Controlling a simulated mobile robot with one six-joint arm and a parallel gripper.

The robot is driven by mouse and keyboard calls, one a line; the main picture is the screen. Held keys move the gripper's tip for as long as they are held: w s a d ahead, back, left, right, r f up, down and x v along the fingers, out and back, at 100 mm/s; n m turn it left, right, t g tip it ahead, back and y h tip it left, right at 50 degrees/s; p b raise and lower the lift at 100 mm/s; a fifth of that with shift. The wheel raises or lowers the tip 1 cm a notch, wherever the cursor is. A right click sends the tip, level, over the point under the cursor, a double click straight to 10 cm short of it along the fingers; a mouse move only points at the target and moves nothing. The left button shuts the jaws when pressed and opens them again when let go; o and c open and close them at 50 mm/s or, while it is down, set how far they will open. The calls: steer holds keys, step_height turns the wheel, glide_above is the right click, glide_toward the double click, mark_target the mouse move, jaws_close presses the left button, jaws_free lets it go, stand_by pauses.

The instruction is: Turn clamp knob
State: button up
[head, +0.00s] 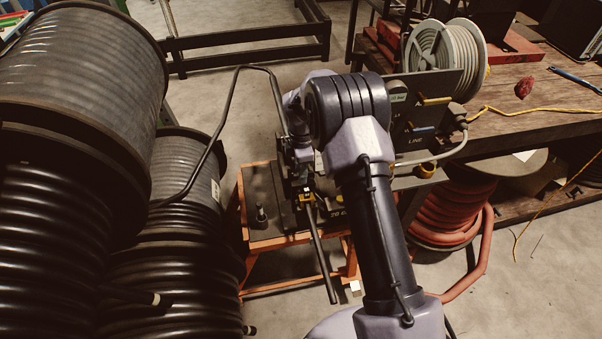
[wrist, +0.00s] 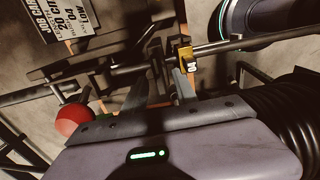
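The crimper stands on an orange-framed bench (head: 256,246) in the middle of the head view, partly hidden behind my arm. A yellow block (wrist: 185,54) with a small white tag sits on a metal bar (wrist: 222,45) in the wrist view, just beyond my right finger. A red ball (wrist: 72,120) shows at the left, beside my gripper body. I cannot tell which part is the clamp knob. My gripper (wrist: 164,82) points at the dark crimper parts. Its two fingers look apart, with nothing clearly held between them; contact cannot be made out.
Large reels of black hose (head: 80,75) crowd the left. A wooden workbench (head: 535,95) with a grey cable reel (head: 437,55) stands at the right, with a red hose coil (head: 450,215) below it. A long bar (head: 322,258) juts toward the front. A job card (wrist: 65,18) lies upper left.

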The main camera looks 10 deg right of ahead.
steer(key=shift+c, duration=0.2)
jaws_close()
